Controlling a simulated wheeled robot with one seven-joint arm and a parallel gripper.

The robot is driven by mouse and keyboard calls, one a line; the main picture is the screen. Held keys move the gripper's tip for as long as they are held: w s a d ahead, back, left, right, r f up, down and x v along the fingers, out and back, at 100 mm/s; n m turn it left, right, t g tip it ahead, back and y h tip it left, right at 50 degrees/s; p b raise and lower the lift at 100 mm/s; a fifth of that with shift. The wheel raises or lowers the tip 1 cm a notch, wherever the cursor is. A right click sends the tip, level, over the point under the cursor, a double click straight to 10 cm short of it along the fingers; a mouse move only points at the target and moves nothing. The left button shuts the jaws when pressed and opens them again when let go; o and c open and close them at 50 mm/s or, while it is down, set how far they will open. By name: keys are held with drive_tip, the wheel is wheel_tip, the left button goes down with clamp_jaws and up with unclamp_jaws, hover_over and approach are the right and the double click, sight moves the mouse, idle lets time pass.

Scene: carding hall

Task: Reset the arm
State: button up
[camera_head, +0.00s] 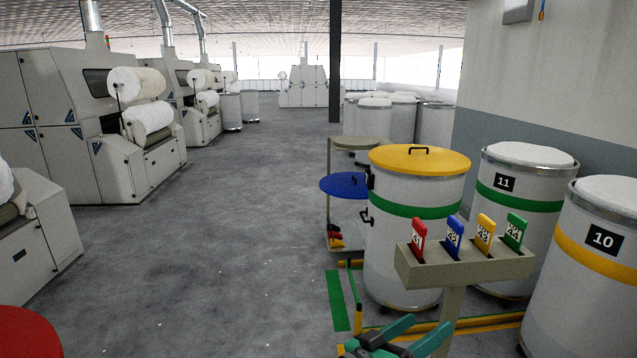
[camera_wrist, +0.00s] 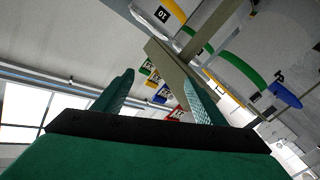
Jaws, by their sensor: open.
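My gripper (camera_head: 428,326) shows at the bottom edge of the head view, right of centre, with its teal fingers pointing up and right. In the wrist view its two fingers (camera_wrist: 158,80) stand apart with nothing held between them. The gripper is in front of the post of a beige card stand (camera_head: 440,270). The stand holds a red card (camera_head: 418,240), a blue card (camera_head: 455,237), a yellow card (camera_head: 485,234) and a green card (camera_head: 515,230). The wrist view shows the stand (camera_wrist: 172,65) upside down beyond the fingers. Most of my arm is out of view.
A can with a yellow lid (camera_head: 418,160) stands behind the card stand. Can 11 (camera_head: 520,215) and can 10 (camera_head: 590,270) are at the right. A rack with a blue lid (camera_head: 345,185) is farther back. Carding machines (camera_head: 60,130) line the left. The grey floor (camera_head: 220,240) between is clear.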

drive_tip(key=s+a+f+n+t+y, duration=0.2)
drive_tip(key=a+f+n+t+y, duration=0.1)
drive_tip(key=f, duration=0.5)
drive_tip(key=s+a+f+n+t+y, duration=0.2)
drive_tip(key=a+f+n+y, duration=0.15)
drive_tip(key=f, duration=0.55)
drive_tip(key=s+a+f+n+y, duration=0.2)
drive_tip(key=s+a+f+y, duration=0.2)
drive_tip(key=s+a+f, duration=0.45)
drive_tip(key=s+a+m+y, duration=0.1)
drive_tip(key=s+a+y, duration=0.1)
drive_tip(key=s, duration=1.1)
drive_tip(key=s+a+m+y, duration=0.2)
drive_tip(key=s+a, duration=0.1)
drive_tip(key=s, duration=1)
drive_tip(key=shift+f+t, duration=0.25)
drive_tip(key=shift+t, duration=0.15)
